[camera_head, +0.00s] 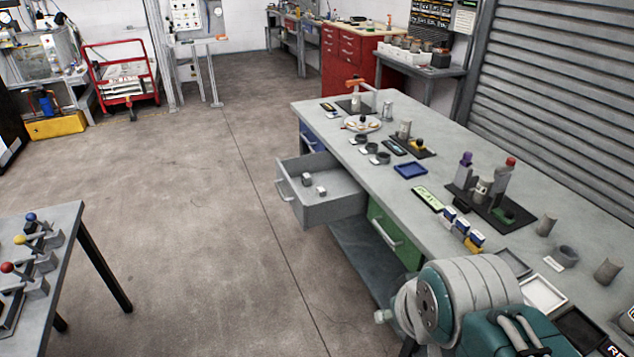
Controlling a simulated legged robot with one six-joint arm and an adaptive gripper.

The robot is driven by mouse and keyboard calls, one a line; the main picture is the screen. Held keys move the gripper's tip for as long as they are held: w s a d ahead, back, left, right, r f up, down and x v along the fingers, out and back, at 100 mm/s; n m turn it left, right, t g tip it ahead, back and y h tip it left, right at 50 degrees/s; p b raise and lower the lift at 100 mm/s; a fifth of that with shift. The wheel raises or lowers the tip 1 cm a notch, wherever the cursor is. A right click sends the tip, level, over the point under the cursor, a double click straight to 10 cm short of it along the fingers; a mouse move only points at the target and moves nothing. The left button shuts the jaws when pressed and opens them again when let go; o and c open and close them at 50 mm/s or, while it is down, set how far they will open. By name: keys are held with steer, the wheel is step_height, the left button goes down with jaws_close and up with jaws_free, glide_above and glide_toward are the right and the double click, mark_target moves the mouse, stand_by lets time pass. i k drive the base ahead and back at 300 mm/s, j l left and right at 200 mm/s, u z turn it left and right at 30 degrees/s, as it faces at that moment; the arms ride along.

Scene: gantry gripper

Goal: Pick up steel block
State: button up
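Two small grey metal-looking blocks lie in the open grey drawer (325,212). One block (307,179) is farther back and the other block (321,192) is nearer; they are too small to tell which is the steel block. The drawer is pulled out to the left from under the grey workbench (455,240). A teal and grey part of my arm shows at the bottom right, over the bench's near edge. My gripper's fingers are not visible, so whether it holds anything cannot be seen.
The bench carries a blue tray (410,170), a black board (489,206) with upright parts, a grey cylinder (608,271) and a white tray (543,293). A closed green drawer (393,235) is beside the open one. A second table (66,226) stands left; floor between is clear.

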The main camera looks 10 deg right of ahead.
mark_target(321, 192)
steer(key=i+j, duration=0.15)
steer(key=i, duration=0.35)
steer(key=i+j, duration=0.15)
steer(key=i, duration=0.3)
steer(key=i+j+z, duration=0.1)
steer(key=i, duration=0.4)
steer(key=i+j, duration=0.25)
steer(key=i, duration=0.2)
steer(key=i+j, duration=0.2)
steer(key=i, duration=0.25)
